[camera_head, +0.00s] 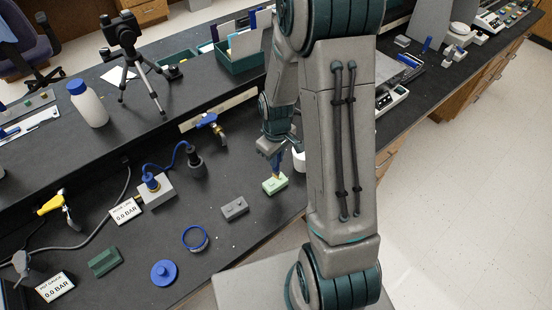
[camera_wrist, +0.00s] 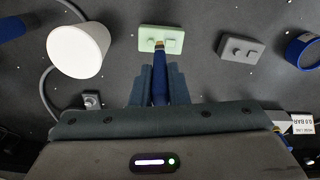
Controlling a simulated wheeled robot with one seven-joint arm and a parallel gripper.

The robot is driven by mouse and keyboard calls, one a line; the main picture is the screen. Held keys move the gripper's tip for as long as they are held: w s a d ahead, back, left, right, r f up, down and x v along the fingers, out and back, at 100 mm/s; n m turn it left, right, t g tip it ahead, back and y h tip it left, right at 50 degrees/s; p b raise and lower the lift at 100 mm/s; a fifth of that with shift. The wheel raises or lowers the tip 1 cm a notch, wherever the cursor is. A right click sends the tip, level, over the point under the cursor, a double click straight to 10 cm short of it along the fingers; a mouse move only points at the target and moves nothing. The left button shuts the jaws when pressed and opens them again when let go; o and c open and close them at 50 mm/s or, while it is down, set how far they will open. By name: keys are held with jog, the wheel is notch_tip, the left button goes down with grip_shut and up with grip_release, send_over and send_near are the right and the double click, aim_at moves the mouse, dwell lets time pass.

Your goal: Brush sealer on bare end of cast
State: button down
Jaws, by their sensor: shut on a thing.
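A pale green block with small raised stubs, which looks like the cast (camera_head: 275,184), lies on the dark bench; it also shows in the wrist view (camera_wrist: 175,34). My gripper (camera_wrist: 159,82) is shut on a blue-handled brush (camera_wrist: 159,92). The brush points at the block, and its light tip overlaps the block's near middle edge in the wrist view. I cannot tell whether the tip touches it. In the head view my gripper (camera_head: 271,150) is just above the block, with the brush (camera_head: 278,168) angled down to it.
A white cup (camera_wrist: 78,50) stands left of the block in the wrist view. A grey block (camera_head: 235,208), a blue ring (camera_head: 195,238), a blue disc (camera_head: 163,273) and a dark green block (camera_head: 104,261) lie nearby. A blue hose (camera_head: 168,164) runs from a grey box (camera_head: 154,190).

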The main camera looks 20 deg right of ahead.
jog(key=shift+r+p, duration=1.55)
jog(key=shift+r, duration=1.1)
jog(key=shift+f, duration=0.1)
jog(key=b, duration=0.3)
jog(key=shift+w+f+b, duration=0.15)
jog(key=shift+f+b, duration=0.15)
jog(key=shift+f, duration=0.05)
jog(key=shift+b, duration=0.75)
jog(key=shift+b, duration=0.5)
